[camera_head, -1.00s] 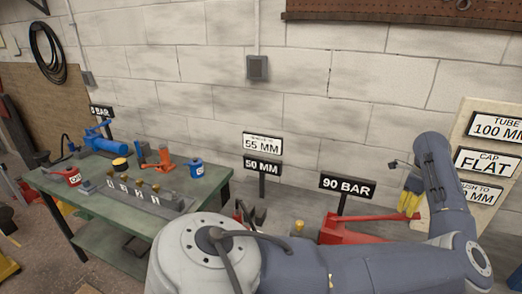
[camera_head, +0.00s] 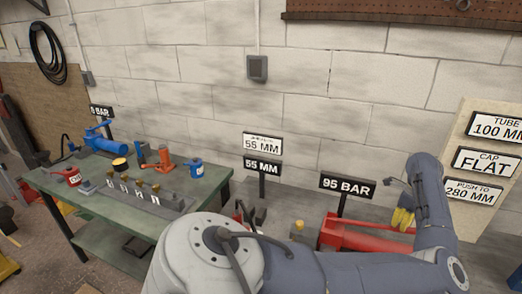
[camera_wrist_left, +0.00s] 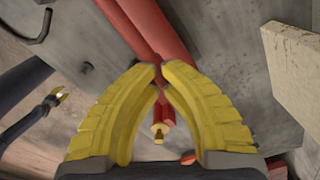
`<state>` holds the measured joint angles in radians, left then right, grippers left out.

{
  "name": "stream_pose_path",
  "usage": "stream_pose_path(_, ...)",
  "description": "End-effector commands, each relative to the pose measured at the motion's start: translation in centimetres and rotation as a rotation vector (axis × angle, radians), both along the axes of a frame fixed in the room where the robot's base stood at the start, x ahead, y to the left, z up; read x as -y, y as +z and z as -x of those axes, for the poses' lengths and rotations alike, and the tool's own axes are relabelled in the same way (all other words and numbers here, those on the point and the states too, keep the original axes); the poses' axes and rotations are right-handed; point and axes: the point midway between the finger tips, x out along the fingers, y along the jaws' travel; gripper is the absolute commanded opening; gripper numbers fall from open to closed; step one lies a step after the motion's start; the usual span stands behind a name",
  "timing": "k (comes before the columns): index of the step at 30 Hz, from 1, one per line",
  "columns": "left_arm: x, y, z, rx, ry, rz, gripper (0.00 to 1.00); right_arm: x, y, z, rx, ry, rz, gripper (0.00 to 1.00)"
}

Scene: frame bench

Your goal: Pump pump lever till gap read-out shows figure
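The red pump (camera_head: 350,238) sits at the lower right of the head view, with its red pump lever (camera_head: 378,224) running right to my left gripper (camera_head: 403,219). In the left wrist view, the yellow fingertips (camera_wrist_left: 160,76) close together around the red lever (camera_wrist_left: 145,28). A black sign (camera_head: 263,168) reads 55 MM. A white sign (camera_head: 262,144) above it also appears to read 55 MM; its small top line is illegible. The pressure sign (camera_head: 347,186) reads 95 BAR.
A board (camera_head: 470,140) with TUBE, CAP FLAT and PUSH TO 280 MM signs stands at right, close to my left arm.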

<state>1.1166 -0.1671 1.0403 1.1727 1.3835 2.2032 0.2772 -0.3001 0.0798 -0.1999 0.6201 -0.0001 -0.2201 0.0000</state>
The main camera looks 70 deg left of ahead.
Motion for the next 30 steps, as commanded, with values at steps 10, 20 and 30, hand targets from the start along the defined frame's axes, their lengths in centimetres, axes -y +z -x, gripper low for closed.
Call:
stream_pose_path(10,-0.1,-3.3,0.1,-0.003,0.0,0.0,0.0,0.0,0.0,0.0,0.0,0.0,0.0,0.44)
stream_pose_path(20,0.0,-0.9,0.0,0.001,0.002,0.0,0.0,0.0,0.0,0.0,0.0,0.0,0.0,0.44)
stream_pose_path(30,0.1,3.2,-0.1,0.003,0.0,0.001,0.0,0.0,0.0,0.0,0.0,0.0,0.0,0.44)
